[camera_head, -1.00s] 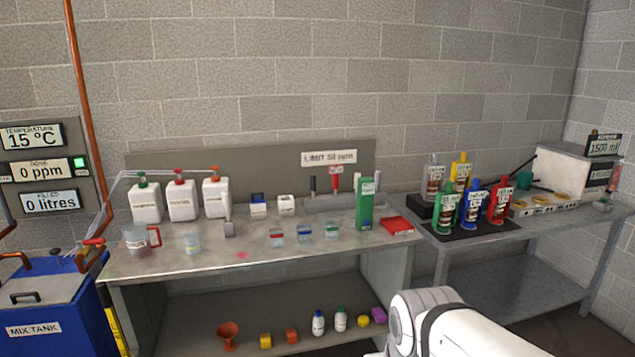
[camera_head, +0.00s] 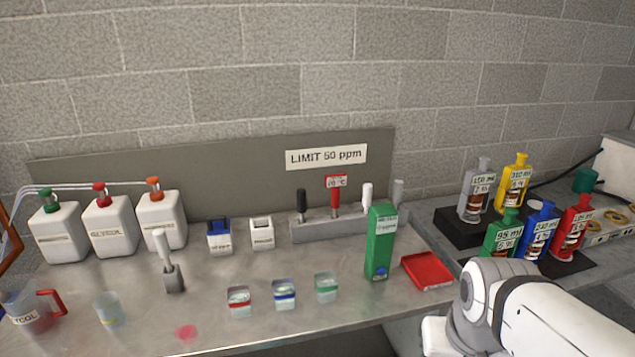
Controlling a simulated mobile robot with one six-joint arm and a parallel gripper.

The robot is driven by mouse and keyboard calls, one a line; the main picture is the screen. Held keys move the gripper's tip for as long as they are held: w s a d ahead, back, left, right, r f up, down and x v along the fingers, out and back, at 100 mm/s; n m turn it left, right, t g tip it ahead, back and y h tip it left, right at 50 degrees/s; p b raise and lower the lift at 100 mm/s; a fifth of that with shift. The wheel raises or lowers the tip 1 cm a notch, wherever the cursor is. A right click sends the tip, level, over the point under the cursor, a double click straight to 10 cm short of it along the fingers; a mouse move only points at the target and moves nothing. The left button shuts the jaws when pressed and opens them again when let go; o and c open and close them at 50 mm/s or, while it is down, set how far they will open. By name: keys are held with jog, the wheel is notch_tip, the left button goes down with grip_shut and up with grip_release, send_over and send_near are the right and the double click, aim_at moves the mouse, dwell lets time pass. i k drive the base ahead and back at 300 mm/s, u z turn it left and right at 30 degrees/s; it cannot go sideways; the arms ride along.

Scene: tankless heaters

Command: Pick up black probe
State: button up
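The black probe (camera_head: 301,205) stands upright in a grey holder block (camera_head: 322,228) at the back of the metal bench, under the sign reading LIMIT 50 ppm. It is the leftmost in the block. A red probe (camera_head: 335,203) with a small red tag stands to its right, then a white one (camera_head: 367,195) and a grey one (camera_head: 398,191). The lower part of the black probe is hidden in the block. My white arm shows at the lower right, over the bench's right end. My gripper's fingers cannot be made out.
A tall green box (camera_head: 380,243) stands in front of the block's right end, beside a red tray (camera_head: 428,270). Several small cups, one being a blue-banded cup (camera_head: 285,294), stand in front. White jugs (camera_head: 110,226) are at left, coloured bottles (camera_head: 541,229) at right.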

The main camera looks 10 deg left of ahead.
aim_at(300, 197)
jog(key=u, duration=0.4)
jog(key=i, duration=1.05)
jog(key=u, duration=0.75)
jog(key=k, duration=0.9)
jog(key=u, duration=0.15)
jog(key=i, duration=0.9)
jog(key=z, duration=0.05)
